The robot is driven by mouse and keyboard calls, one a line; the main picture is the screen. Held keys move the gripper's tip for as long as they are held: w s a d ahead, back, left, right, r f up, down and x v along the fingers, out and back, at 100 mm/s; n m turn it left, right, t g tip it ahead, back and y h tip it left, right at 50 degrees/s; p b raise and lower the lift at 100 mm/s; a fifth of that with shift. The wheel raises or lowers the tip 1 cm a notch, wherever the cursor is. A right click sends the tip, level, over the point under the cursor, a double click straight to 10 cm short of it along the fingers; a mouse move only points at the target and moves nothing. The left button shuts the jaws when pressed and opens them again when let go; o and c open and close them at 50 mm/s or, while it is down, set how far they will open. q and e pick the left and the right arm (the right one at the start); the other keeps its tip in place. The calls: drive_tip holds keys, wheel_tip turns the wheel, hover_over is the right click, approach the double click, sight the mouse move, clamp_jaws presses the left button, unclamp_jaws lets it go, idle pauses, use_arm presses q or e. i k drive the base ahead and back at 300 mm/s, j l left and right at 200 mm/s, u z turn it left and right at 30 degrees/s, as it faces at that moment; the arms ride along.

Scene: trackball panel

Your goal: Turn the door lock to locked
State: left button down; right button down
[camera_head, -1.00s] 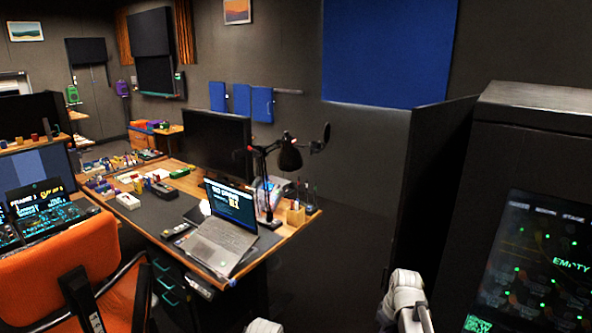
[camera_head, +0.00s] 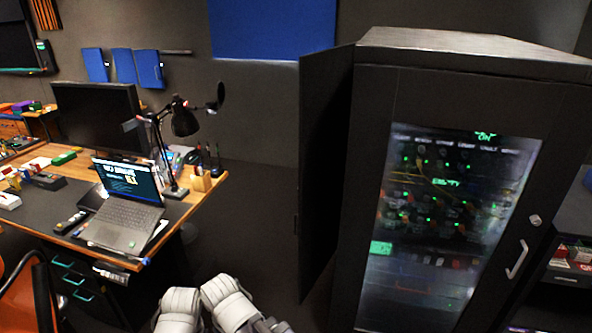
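A tall black cabinet (camera_head: 370,150) stands at the right, with a dark glass door (camera_head: 450,210) in its front. Green lights and readouts show behind or on the glass. A small round silver lock (camera_head: 535,220) sits on the door's right frame, above a silver bar handle (camera_head: 517,259). The lock's turn position is too small to tell. Parts of my two white arms show at the bottom middle, well left of the door and apart from the lock. Neither gripper's fingertips can be seen.
A desk (camera_head: 205,190) with a laptop (camera_head: 128,205), a monitor (camera_head: 100,122) and a black lamp (camera_head: 183,122) stands at the left. A dark panel (camera_head: 322,170) stands out at the cabinet's left side. Shelves (camera_head: 570,265) stand at the far right. Dark floor lies between desk and cabinet.

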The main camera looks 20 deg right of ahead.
sight(535, 220)
drive_tip(key=z, duration=1.8)
drive_tip(key=i+z, duration=0.25)
drive_tip(key=z, duration=0.15)
drive_tip(key=i+j+z, duration=0.1)
drive_tip(key=i+z, duration=0.15)
drive_tip(key=z, duration=0.15)
drive_tip(key=i+j+z, duration=0.15)
drive_tip(key=z, duration=0.3)
drive_tip(key=i+j, duration=0.05)
drive_tip(key=i, duration=0.05)
